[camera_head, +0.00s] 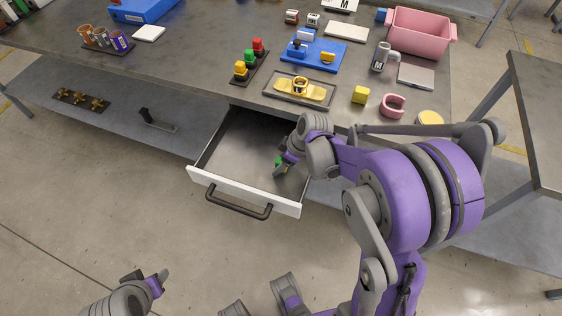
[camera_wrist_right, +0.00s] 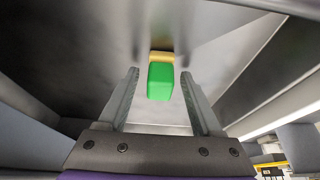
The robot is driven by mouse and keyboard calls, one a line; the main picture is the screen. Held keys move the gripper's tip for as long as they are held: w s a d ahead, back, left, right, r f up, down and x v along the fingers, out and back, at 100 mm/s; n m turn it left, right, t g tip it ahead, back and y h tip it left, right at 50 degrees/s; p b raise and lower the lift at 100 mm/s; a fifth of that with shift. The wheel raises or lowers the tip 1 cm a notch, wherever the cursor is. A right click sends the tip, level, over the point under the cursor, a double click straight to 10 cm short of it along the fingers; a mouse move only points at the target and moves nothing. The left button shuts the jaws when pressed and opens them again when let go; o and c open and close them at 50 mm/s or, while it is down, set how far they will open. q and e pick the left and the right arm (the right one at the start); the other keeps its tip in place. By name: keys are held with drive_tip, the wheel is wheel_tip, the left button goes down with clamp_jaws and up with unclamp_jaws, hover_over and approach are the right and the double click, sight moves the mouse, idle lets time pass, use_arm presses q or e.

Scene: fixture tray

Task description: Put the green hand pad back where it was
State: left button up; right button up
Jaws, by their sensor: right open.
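A green block, which looks like the green hand pad (camera_head: 278,160), is inside the open drawer, partly hidden by my right gripper in the head view. In the right wrist view the green pad (camera_wrist_right: 160,82) lies between the two fingers, with a yellow-orange part (camera_wrist_right: 161,57) at its far end. My right gripper (camera_head: 282,168) is open and reaches down into the drawer (camera_head: 235,150); clear gaps show on both sides of the pad. My left gripper (camera_head: 147,280) is low at the lower left, far from the drawer, and its opening is unclear.
The drawer's white front (camera_head: 243,190) with a dark handle (camera_head: 238,203) sticks out from the table (camera_head: 205,58).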

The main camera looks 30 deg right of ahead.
drive_tip(key=p+v, duration=0.2)
drive_tip(key=v, duration=0.9)
use_arm(q)
drive_tip(key=shift+w+r, duration=0.15)
drive_tip(key=shift+r, duration=0.95)
use_arm(e)
drive_tip(key=shift+s+a+r+m+t+h, duration=0.1)
drive_tip(key=shift+s+a+m+t+h, duration=0.3)
drive_tip(key=shift+s+a+m, duration=1.5)
drive_tip(key=shift+s+a+r+m+t+h, duration=0.1)
drive_tip(key=shift+s+a+m+h, duration=0.95)
drive_tip(key=shift+s, duration=1.65)
drive_tip(key=shift+s+a+m+t+h, duration=0.1)
drive_tip(key=shift+s+a+m+t, duration=0.1)
drive_tip(key=shift+s+a+m, duration=1.4)
use_arm(q)
drive_tip(key=shift+d, duration=0.1)
use_arm(e)
drive_tip(key=shift+s+a+n, duration=0.15)
drive_tip(key=shift+s+n, duration=0.3)
drive_tip(key=shift+s, duration=0.2)
